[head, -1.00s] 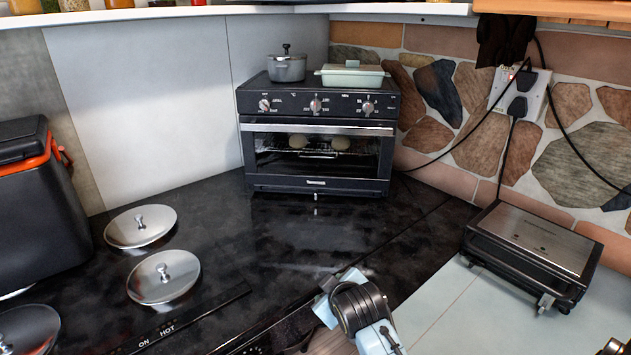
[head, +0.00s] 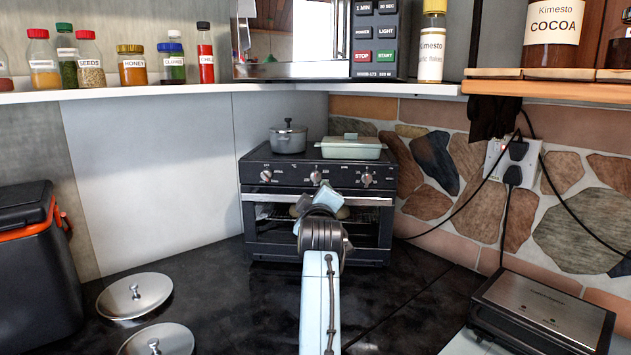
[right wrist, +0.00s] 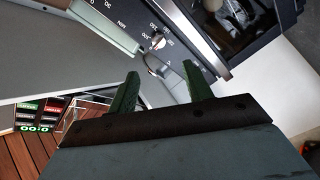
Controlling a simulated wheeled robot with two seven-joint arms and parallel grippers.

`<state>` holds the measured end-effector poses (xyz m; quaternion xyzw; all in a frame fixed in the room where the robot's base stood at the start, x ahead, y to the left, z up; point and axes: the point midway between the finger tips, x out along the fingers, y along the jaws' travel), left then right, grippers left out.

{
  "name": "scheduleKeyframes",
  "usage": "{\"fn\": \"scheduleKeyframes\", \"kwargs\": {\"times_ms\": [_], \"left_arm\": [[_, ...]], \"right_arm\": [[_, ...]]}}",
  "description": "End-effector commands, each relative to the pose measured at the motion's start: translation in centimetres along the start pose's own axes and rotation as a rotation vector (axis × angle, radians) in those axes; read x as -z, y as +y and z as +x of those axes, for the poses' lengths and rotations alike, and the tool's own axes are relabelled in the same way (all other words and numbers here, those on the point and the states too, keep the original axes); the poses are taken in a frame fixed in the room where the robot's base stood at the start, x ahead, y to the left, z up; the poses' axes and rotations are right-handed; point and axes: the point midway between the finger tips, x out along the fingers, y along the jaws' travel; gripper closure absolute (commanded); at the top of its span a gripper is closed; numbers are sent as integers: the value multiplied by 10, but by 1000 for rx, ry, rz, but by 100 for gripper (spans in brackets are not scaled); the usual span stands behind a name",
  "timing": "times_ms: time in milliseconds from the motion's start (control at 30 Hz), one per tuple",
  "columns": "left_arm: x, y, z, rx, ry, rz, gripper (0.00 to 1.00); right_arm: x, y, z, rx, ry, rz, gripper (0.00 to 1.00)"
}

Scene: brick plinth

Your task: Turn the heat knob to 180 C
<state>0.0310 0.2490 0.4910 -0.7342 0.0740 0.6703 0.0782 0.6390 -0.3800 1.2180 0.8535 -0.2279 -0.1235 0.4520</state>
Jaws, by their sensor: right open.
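The black toaster oven (head: 290,225) stands on the dark counter with three knobs on its upper panel. Dial labels are too small to read surely in the head view. My right gripper (head: 323,190) is just in front of the oven, below the middle knob, hiding part of the door. In the right wrist view a knob (right wrist: 157,41) with numbers around it lies beyond the open, empty fingers (right wrist: 160,78), apart from them. My left gripper is not in view.
A grey pot (head: 288,139) and a pale green dish (head: 351,148) stand on the oven. A shelf (head: 180,92) with jars and a microwave (head: 320,70) hangs above. A grill (head: 545,310) is at right. Metal lids (head: 134,296) lie at left. A cable crosses right of the oven.

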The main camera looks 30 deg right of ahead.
Motion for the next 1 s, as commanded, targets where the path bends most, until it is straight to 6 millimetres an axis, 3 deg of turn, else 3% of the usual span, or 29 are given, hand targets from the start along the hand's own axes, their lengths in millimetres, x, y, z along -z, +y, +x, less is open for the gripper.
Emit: {"fn": "scheduleKeyframes", "kwargs": {"times_ms": [167, 1000], "left_arm": [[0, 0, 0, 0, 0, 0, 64], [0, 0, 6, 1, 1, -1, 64]], "right_arm": [[3, 3, 12, -7, 2, -6, 50], [0, 3, 117, -6, -2, -2, 50]]}}
